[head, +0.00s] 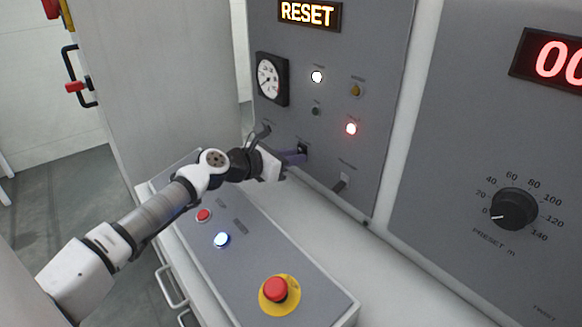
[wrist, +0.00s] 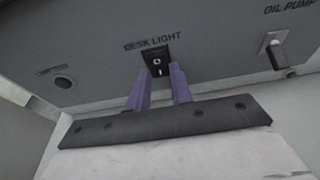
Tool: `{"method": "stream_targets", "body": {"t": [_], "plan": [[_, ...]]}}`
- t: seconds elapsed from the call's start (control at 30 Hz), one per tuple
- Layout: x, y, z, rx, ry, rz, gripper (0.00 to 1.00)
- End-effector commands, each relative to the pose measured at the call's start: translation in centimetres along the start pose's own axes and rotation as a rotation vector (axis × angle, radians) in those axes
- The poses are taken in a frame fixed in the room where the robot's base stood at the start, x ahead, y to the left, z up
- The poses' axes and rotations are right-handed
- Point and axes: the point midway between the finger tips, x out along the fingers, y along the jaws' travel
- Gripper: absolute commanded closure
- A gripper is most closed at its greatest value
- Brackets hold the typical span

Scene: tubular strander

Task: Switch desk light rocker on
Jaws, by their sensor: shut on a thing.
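The desk light rocker (wrist: 157,61) is a small black switch with white marks, under the label DESK LIGHT on the grey panel (wrist: 100,65). In the head view the rocker (head: 303,148) sits low on the upright panel. My gripper (wrist: 161,74) has its two purple fingers at the rocker, one on each side of its lower part, and is shut on it. In the head view my gripper (head: 296,156) reaches the panel from the left. Which side of the rocker is pressed in cannot be told.
The OIL PUMP switch (wrist: 274,46) is right of the rocker; a round dark part (wrist: 64,83) is left. A sloped desk (head: 245,265) below carries a red emergency button (head: 275,289), a lit blue-white button (head: 221,240) and a red button (head: 204,215).

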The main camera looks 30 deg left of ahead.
Motion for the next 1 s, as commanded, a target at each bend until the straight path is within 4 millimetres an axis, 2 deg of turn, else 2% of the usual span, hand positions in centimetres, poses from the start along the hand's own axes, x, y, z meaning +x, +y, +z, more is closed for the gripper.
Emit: {"method": "stream_targets", "body": {"t": [0.03, 0.1, 0.4, 0.77, 0.8, 0.93, 1.0], "plan": [[0.30, -0.04, -0.77, -0.002, -0.027, 0.000, 1.00], [0.32, -0.03, -0.84, -0.001, -0.057, 0.000, 1.00], [0.23, -0.03, -0.50, 0.001, -0.145, 0.000, 1.00], [0.15, -0.02, -0.18, 0.001, -0.152, 0.001, 1.00], [0.15, -0.01, -0.17, 0.001, -0.152, 0.001, 0.74], [0.13, -0.01, -0.23, 0.001, -0.151, 0.001, 0.57], [0.12, 0.00, -0.27, 0.000, -0.151, 0.001, 0.56]]}}
